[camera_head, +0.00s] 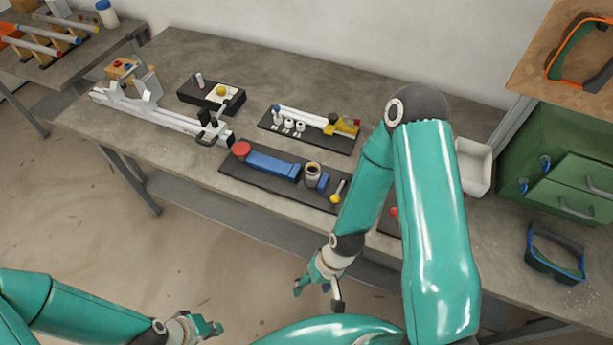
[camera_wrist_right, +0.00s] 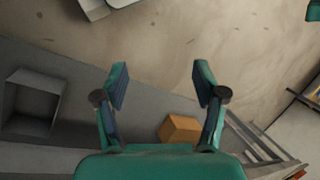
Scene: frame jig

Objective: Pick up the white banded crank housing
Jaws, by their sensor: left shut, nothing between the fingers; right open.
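A short round part with a pale band and dark top (camera_head: 312,174) stands on the dark mat (camera_head: 232,172) on the workbench. It may be the white banded crank housing, but it is too small to be sure. A blue bar with a red round end (camera_head: 272,165) lies left of it, and a small blue block (camera_head: 323,182) is just right of it. My right gripper (camera_head: 318,294) is open and empty in front of the bench, apart from the mat. It also shows open in the right wrist view (camera_wrist_right: 161,85). My left gripper (camera_head: 208,328) is shut and empty, low at the front left.
A yellow-ended part (camera_head: 337,192) stands beside my right arm, which hides the mat's right end. Behind are a tray of small white parts (camera_head: 268,122), a black fixture (camera_head: 190,95) and a long white rail (camera_head: 165,118). Green drawers (camera_head: 560,185) stand at right.

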